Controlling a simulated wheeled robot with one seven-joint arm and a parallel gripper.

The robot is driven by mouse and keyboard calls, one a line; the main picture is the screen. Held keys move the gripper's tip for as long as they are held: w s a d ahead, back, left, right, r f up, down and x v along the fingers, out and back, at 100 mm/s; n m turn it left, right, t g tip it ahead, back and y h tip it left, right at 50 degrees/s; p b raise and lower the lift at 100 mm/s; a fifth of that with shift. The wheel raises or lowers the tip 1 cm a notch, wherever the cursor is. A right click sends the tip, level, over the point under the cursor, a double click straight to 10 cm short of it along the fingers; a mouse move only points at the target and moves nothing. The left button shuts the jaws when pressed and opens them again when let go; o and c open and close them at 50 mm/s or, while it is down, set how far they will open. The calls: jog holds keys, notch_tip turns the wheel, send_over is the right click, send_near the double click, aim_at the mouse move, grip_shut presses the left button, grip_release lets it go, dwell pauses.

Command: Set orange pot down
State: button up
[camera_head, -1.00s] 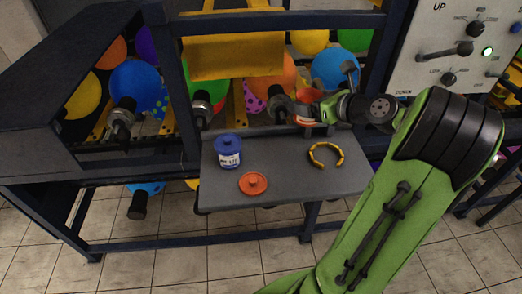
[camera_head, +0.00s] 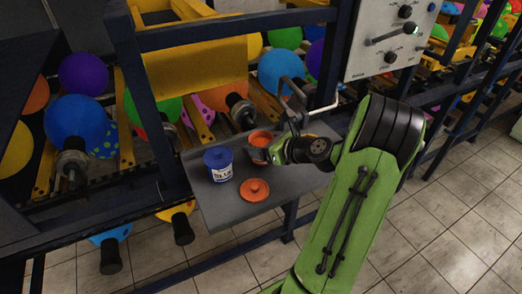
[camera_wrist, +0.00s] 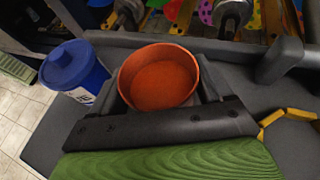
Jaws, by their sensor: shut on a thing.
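The orange pot (camera_head: 261,138) is open at the top, and its orange inside shows in the wrist view (camera_wrist: 158,77). My gripper (camera_head: 268,151) is shut on it, with a dark finger on each side of the pot in the wrist view. The pot is upright over the back of the grey shelf (camera_head: 225,213). I cannot tell whether its base touches the shelf. An orange lid (camera_head: 254,190) lies flat on the shelf in front of the pot.
A lidded blue pot (camera_head: 219,166) stands left of the orange pot, apart from it; it also shows in the wrist view (camera_wrist: 72,68). A yellow ring (camera_wrist: 283,116) lies on the shelf at right. Balloons and the dark machine frame (camera_head: 153,95) stand behind.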

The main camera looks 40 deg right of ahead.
jog(key=shift+f, duration=0.6)
jog(key=shift+d+r, duration=0.1)
jog(key=shift+r, duration=0.05)
jog(key=o, duration=1.1)
